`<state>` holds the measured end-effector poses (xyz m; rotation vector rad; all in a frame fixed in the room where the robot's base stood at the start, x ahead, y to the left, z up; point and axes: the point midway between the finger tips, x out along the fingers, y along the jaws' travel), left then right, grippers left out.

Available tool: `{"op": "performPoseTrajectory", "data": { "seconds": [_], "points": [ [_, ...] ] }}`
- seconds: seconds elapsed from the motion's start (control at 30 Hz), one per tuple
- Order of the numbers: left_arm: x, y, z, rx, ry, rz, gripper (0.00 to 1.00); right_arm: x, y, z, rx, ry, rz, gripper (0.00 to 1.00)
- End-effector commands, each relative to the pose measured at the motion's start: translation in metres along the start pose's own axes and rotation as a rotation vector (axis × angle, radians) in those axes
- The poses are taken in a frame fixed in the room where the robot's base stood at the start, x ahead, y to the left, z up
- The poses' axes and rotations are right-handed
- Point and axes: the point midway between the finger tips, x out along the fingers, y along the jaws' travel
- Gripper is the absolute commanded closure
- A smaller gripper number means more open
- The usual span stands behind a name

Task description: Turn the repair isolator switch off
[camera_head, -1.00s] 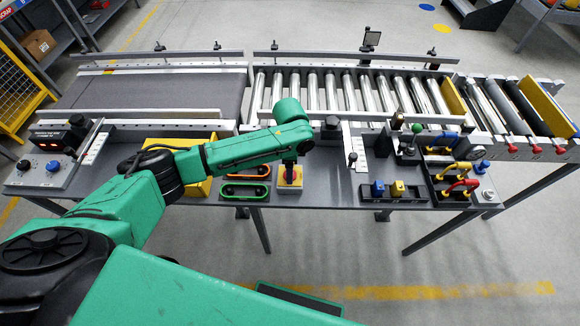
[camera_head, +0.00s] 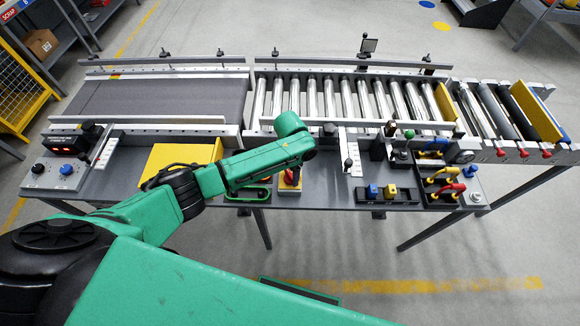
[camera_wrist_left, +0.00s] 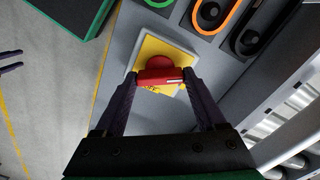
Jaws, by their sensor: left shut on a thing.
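The repair isolator switch is a yellow plate (camera_head: 289,187) with a red handle (camera_head: 292,176) on the front part of the grey bench. In the left wrist view its yellow plate (camera_wrist_left: 154,47) and red handle (camera_wrist_left: 160,70) are seen from close up. The handle lies roughly crosswise, with a small white mark at its right end. My left gripper (camera_wrist_left: 160,80) is shut on the red handle, one dark finger at each end. In the head view my green arm hides most of that gripper. My right gripper (camera_wrist_left: 20,59) shows only as two spread dark fingertips at the left wrist view's edge.
Green-ringed (camera_head: 247,194) and orange-ringed (camera_wrist_left: 245,22) oval fittings sit beside the switch. A block with blue and yellow parts (camera_head: 386,197) stands to its right, before red and yellow handles (camera_head: 445,190). A roller conveyor (camera_head: 340,98) runs behind. A yellow box (camera_head: 172,160) stands left.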

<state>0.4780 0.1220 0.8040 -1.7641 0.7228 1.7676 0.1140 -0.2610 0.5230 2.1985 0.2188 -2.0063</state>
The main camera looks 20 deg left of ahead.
Motion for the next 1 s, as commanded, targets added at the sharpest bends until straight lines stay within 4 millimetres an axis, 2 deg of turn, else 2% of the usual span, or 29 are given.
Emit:
{"op": "performPoseTrajectory", "data": {
  "seconds": [0.03,0.4,1.0],
  "points": [
    [-0.005,0.001,0.000,-0.044,-0.001,0.003,0.83,-0.009,0.000,-0.001,0.000,0.000,-0.001,0.50],
    [-0.004,0.001,-0.001,-0.396,0.001,0.002,0.83,-0.035,-0.002,-0.003,0.001,0.000,-0.003,0.50],
    [-0.002,0.000,-0.001,-0.905,0.003,0.001,0.83,-0.059,-0.001,-0.005,0.000,0.000,-0.003,0.50]
  ]
}}
